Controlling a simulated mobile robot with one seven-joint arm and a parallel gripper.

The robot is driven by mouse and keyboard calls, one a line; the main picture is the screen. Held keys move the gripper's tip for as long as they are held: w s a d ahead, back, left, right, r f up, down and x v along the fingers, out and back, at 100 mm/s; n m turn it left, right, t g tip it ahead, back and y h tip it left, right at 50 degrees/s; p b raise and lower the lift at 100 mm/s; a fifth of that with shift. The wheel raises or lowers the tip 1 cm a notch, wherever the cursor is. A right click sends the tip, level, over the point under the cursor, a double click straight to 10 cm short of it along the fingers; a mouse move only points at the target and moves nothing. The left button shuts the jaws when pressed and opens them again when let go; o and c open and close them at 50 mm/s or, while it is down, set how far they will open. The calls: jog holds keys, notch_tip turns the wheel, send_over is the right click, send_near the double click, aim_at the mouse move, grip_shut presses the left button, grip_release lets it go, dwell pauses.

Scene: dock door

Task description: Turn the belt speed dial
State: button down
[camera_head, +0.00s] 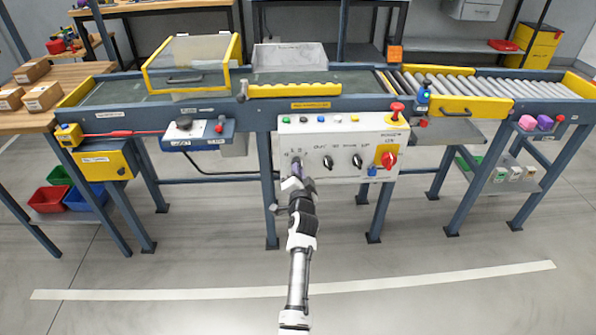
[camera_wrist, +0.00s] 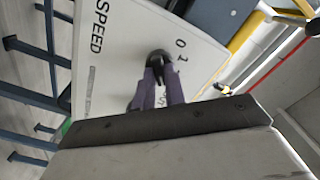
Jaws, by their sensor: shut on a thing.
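The belt speed dial, a black knob (camera_wrist: 157,54), sits on a white panel marked SPEED, with the numbers 0 and 1 beside it in the wrist view. My gripper (camera_wrist: 160,71) has its two purple fingers shut on this knob, one on each side. In the head view, my gripper (camera_head: 297,173) reaches up to the left end of the white control box (camera_head: 322,130) and hides most of the dial there. The dial's pointer position cannot be made out.
Two more black knobs (camera_head: 328,162) (camera_head: 357,161) sit to the right of the dial, then a red rotary switch (camera_head: 389,158) on yellow. A red mushroom button (camera_head: 397,109) tops the box. The conveyor (camera_head: 115,91) runs behind. The floor in front is clear.

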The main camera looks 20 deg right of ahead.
jog(key=shift+m, duration=0.8)
jog(key=c, duration=1.5)
grip_release()
jog(key=shift+o, duration=0.2)
jog(key=shift+s, duration=0.15)
jog(key=v, duration=1.3)
jog(key=shift+s, duration=0.3)
jog(key=shift+a, duration=0.1)
